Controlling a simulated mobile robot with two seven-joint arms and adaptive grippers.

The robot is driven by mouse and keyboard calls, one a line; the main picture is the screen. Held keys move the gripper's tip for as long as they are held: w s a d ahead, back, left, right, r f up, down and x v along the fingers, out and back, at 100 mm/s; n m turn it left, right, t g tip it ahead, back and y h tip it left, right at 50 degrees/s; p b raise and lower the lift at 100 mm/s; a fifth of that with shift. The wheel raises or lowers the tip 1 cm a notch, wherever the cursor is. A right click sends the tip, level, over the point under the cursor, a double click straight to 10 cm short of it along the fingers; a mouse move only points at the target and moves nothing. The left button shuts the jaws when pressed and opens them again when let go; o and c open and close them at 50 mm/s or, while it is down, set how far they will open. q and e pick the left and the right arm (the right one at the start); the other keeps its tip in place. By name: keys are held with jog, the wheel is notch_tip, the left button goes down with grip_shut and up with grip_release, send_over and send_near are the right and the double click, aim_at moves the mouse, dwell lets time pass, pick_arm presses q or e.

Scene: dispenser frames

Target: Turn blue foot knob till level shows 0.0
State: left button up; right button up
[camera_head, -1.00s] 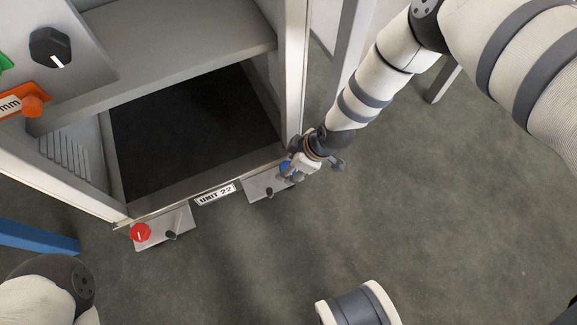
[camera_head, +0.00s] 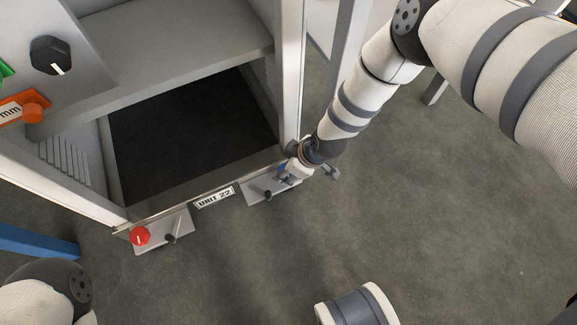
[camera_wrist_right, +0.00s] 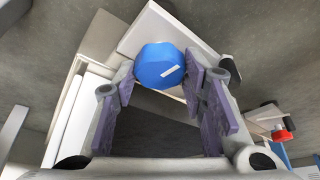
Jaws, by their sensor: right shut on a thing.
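The blue foot knob (camera_head: 281,167) is at the right front foot of the frame marked UNIT 22. In the right wrist view the blue knob (camera_wrist_right: 158,66) shows a short white mark pointing right and slightly up. My right gripper (camera_head: 286,172) reaches down to it, and its purple-padded fingers (camera_wrist_right: 160,72) are shut on the knob from both sides. In the head view the gripper partly hides the knob. The level's reading is not in view. My left gripper is not in view; only part of that arm shows at the lower left.
A red knob (camera_head: 140,235) sits on the left foot plate (camera_head: 180,229). The UNIT 22 label (camera_head: 215,197) is between the feet. The floor to the right is mostly clear.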

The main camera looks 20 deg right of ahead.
jog(key=m+h+p, duration=0.1)
jog(key=m, duration=0.2)
jog(key=shift+a+r+t+p, duration=0.1)
jog(key=shift+t+p, duration=0.2)
jog(key=shift+p, duration=0.05)
jog(key=shift+s+m+h, duration=0.1)
jog(key=shift+m+h, duration=0.7)
jog(key=shift+m, duration=1.2)
jog(key=o, duration=0.9)
jog(key=shift+c, duration=0.2)
jog(key=v, duration=1.1)
jog(key=shift+s+r, duration=0.3)
jog(key=shift+s, duration=0.05)
jog(key=shift+a, duration=0.15)
